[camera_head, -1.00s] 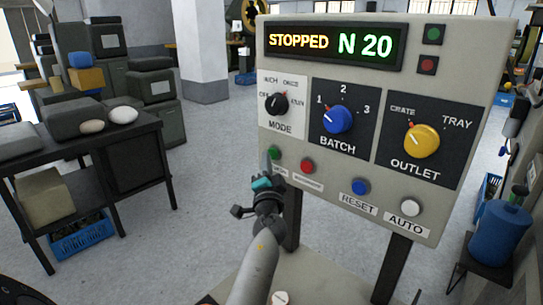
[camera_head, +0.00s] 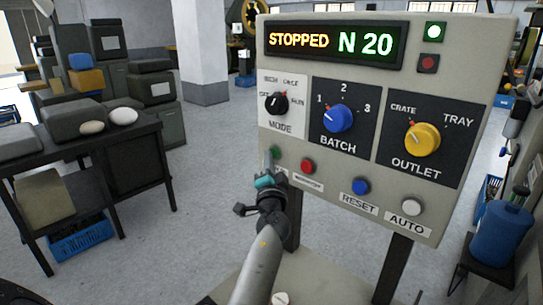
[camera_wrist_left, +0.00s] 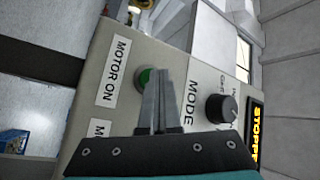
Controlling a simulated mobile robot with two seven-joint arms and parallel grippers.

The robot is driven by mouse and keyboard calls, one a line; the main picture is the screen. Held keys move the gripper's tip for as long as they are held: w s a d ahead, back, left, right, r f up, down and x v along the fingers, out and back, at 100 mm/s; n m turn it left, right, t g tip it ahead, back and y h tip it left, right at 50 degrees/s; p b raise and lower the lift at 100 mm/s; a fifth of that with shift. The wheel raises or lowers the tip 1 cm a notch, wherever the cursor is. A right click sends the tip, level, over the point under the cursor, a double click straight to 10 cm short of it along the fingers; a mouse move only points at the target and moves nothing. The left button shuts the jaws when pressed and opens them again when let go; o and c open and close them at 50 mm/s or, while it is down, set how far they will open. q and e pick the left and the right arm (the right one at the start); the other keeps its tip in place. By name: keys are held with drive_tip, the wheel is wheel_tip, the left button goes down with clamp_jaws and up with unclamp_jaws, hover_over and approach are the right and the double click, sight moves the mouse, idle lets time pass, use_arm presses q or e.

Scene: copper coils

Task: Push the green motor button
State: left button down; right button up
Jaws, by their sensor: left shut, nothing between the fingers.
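The green motor button (camera_head: 275,151) is at the lower left of the grey control panel (camera_head: 300,212), mostly behind my left fingers in the head view. In the left wrist view the green button (camera_wrist_left: 145,76) shows beside the MOTOR ON label (camera_wrist_left: 116,71), partly covered by the fingertips. My left gripper (camera_head: 267,162) is shut and empty, its tips at the button. I cannot tell whether they touch it. A green lamp (camera_head: 434,31) at the panel's top right is brightly lit. The display (camera_head: 334,42) reads STOPPED N 20. My right gripper is not in view.
Close to the green button are a red button (camera_head: 307,166), the black MODE knob (camera_head: 275,103) and a blue RESET button (camera_head: 360,186). Blue BATCH and yellow OUTLET knobs sit farther right. A dark table (camera_head: 130,139) stands left; open floor lies between.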

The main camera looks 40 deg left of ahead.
use_arm(q)
drive_tip(key=shift+s, duration=0.1)
idle(0.3)
drive_tip(key=shift+s+p, duration=0.35)
drive_tip(key=shift+s, duration=0.45)
drive_tip(key=shift+s+a, duration=0.1)
drive_tip(key=s, duration=0.2)
drive_tip(key=s+p, duration=0.1)
drive_tip(key=s, duration=0.1)
drive_tip(key=shift+s+a, duration=0.2)
drive_tip(key=shift+s, duration=0.2)
drive_tip(key=shift+f, duration=0.1)
idle(0.4)
